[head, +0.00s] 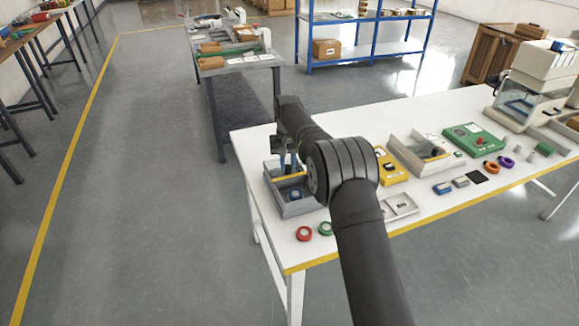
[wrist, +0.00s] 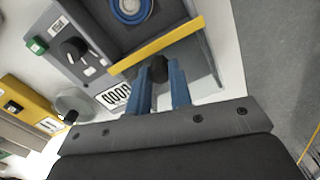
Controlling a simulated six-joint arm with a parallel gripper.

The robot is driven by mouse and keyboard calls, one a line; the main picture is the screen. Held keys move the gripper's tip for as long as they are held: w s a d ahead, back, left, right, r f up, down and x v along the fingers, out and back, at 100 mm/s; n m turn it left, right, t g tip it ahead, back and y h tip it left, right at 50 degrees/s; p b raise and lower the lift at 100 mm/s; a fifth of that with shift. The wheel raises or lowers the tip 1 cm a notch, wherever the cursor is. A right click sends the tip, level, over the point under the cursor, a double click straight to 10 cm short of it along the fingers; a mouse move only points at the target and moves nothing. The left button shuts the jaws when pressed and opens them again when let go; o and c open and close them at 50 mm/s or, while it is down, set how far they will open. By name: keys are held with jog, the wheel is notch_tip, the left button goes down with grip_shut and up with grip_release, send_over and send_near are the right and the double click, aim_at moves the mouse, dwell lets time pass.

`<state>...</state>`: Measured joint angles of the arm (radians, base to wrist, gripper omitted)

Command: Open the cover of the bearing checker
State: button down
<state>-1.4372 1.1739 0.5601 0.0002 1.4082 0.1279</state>
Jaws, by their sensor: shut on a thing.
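The bearing checker, a grey box (head: 300,208), stands at the left end of the white table. In the wrist view its grey panel (wrist: 100,74) carries a black dial, a green button and a counter. A blue ring-shaped bearing (wrist: 130,8) lies in its recess; it also shows in the head view (head: 294,194). A yellow-edged cover (wrist: 160,44) crosses the wrist view beside the recess; how far it is open I cannot tell. My gripper (wrist: 159,66), with blue fingers, is shut on a small black knob at the cover; it also shows above the box (head: 288,163).
The table's left edge is close to the box.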

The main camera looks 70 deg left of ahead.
aim_at(288, 165)
jog(key=shift+r, duration=0.1)
jog(key=c, duration=1.3)
grip_release()
notch_tip(288, 165, up, 17)
jog(key=shift+r, duration=0.2)
notch_tip(288, 165, down, 18)
jog(key=shift+r, duration=0.2)
jog(key=shift+r, duration=0.1)
